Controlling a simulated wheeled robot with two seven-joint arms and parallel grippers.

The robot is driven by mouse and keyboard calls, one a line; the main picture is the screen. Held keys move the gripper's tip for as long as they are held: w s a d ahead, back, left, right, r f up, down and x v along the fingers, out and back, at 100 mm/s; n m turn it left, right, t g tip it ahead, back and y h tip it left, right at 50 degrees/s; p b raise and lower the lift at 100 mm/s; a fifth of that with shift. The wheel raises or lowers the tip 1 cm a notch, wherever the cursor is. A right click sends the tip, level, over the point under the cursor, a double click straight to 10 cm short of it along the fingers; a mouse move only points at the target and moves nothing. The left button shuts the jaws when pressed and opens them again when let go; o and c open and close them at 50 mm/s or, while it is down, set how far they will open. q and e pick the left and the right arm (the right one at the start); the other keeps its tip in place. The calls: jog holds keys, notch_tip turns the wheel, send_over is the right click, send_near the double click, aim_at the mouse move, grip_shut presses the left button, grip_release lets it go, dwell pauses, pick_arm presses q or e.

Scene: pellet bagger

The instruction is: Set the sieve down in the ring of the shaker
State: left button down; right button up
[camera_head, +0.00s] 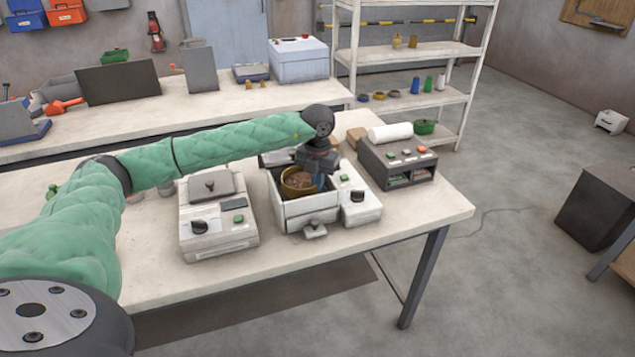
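The sieve (297,184) is a round, brass-coloured pan with brown grains in it. It is inside the outline of the open white box of the shaker (308,213) on the front table. I cannot tell whether its bottom touches the ring, which is hidden behind the sieve and the box's front wall. My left gripper (319,180) reaches in from above and is shut on the sieve at its right rim; the fingertips are small and partly hidden. My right gripper is not in view.
A white device (217,220) with a black knob stands close on the left of the shaker. A dark grey box with buttons (398,160) stands close on the right, with a white roll (390,132) behind it. The table's front right corner (440,212) is clear.

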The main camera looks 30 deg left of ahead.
pick_arm(q)
jog(key=shift+f, duration=0.45)
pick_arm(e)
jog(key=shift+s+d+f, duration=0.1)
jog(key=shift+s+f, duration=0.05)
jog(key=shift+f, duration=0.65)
pick_arm(q)
jog(key=shift+f, duration=0.1)
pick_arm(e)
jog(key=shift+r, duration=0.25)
pick_arm(q)
jog(key=c, duration=1.7)
grip_release()
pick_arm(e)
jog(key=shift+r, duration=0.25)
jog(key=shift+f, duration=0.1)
